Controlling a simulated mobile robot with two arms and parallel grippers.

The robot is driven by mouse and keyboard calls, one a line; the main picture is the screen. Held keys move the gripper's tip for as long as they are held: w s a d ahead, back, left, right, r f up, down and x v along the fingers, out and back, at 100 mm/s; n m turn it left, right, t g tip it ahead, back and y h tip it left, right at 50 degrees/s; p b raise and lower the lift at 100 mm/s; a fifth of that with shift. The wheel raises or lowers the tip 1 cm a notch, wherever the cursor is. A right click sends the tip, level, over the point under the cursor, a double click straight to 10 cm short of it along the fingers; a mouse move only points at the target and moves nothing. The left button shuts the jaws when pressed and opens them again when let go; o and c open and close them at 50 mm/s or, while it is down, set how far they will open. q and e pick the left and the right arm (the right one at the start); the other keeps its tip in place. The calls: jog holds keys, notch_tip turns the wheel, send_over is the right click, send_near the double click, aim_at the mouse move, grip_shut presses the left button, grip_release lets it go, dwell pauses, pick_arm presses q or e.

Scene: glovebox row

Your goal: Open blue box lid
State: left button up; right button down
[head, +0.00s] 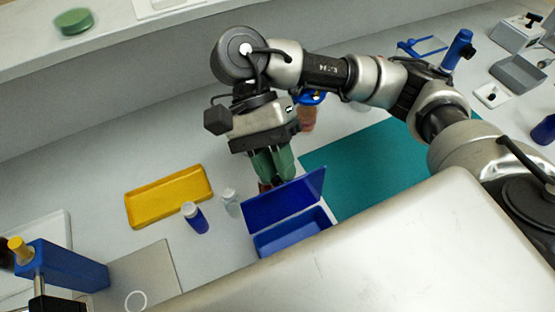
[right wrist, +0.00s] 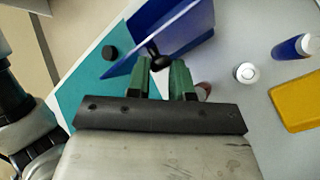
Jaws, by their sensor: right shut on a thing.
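The blue box (head: 292,238) stands on the bench at the lower middle of the head view. Its blue lid (head: 285,203) is raised and tilted, so the inside of the box shows. The lid also fills the top middle of the right wrist view (right wrist: 172,28). My right gripper (head: 273,180) is on the far side of the lid, its green fingers pointing down. In the right wrist view its fingers are shut on the lid's dark knob (right wrist: 155,51). In the head view the lid hides the fingertips and knob. My left gripper is not in view.
A teal mat (head: 375,165) lies to the right. A blue device (head: 62,264) stands at lower left. Bare bench lies beyond the yellow tray.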

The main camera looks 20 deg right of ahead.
jog(key=c, duration=1.4)
grip_release()
jog(key=shift+s+a+f, duration=0.15)
jog(key=shift+s+f, duration=0.1)
jog(key=shift+f, duration=0.55)
jog(key=shift+o, duration=1.1)
jog(key=shift+a, duration=0.2)
jog(key=shift+o, duration=1)
jog(key=shift+a+r, duration=0.1)
jog(key=shift+a, duration=0.05)
jog(key=shift+s, duration=0.1)
jog(key=shift+w+d+r, duration=0.1)
jog(key=shift+w+d, duration=0.1)
jog(key=shift+d, duration=0.15)
jog(key=shift+r, duration=0.15)
